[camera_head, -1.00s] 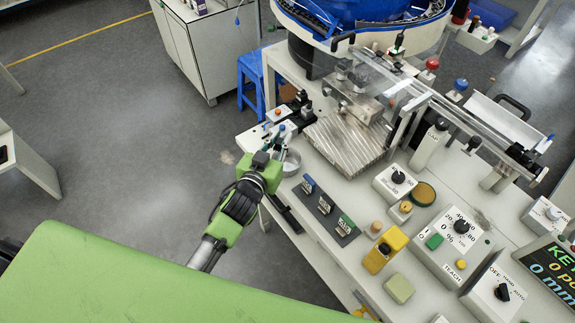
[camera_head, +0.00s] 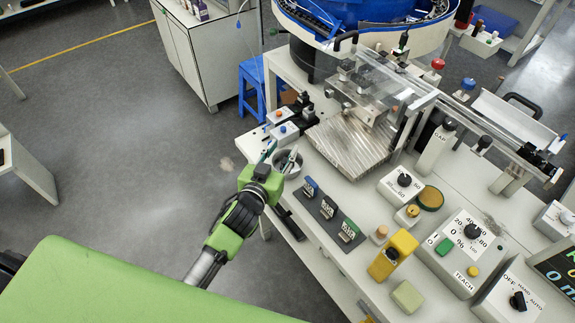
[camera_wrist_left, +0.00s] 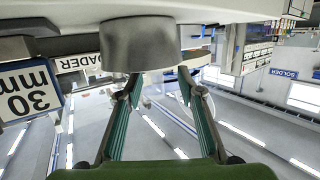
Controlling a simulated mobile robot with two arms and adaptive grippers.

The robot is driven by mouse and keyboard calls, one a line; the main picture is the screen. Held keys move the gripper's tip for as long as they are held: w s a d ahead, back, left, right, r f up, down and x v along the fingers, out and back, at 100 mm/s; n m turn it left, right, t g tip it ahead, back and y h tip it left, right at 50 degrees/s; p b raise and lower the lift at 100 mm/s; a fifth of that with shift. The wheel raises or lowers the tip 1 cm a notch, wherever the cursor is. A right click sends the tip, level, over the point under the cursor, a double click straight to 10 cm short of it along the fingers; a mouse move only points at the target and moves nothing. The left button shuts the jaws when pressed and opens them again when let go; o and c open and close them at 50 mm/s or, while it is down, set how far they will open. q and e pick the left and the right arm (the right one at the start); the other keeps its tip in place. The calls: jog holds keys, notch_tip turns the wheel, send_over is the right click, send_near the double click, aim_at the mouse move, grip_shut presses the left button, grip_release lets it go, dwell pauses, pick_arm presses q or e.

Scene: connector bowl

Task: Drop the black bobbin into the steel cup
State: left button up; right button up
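The steel cup (camera_head: 299,163) stands at the left edge of the workbench in the head view. In the left wrist view, which looks upside down, a grey round metal cup (camera_wrist_left: 138,45) hangs from the white bench top at the upper middle. My left gripper (camera_head: 280,153) is at the cup, its fingers spread and partly covering it. In the left wrist view its two teal fingers (camera_wrist_left: 160,83) are apart, with no object visible between them. I cannot make out the black bobbin in either view, and the cup's inside is hidden. My right gripper is not in view.
Small switch boxes (camera_head: 284,132) stand just behind the cup. A ribbed metal plate (camera_head: 345,140) lies to its right, and a dark strip of coloured rocker switches (camera_head: 328,207) lies in front. Open floor (camera_head: 130,170) is left of the bench.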

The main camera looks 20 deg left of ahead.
pick_arm(q)
jog(key=shift+s, duration=0.1)
jog(key=v, duration=1.2)
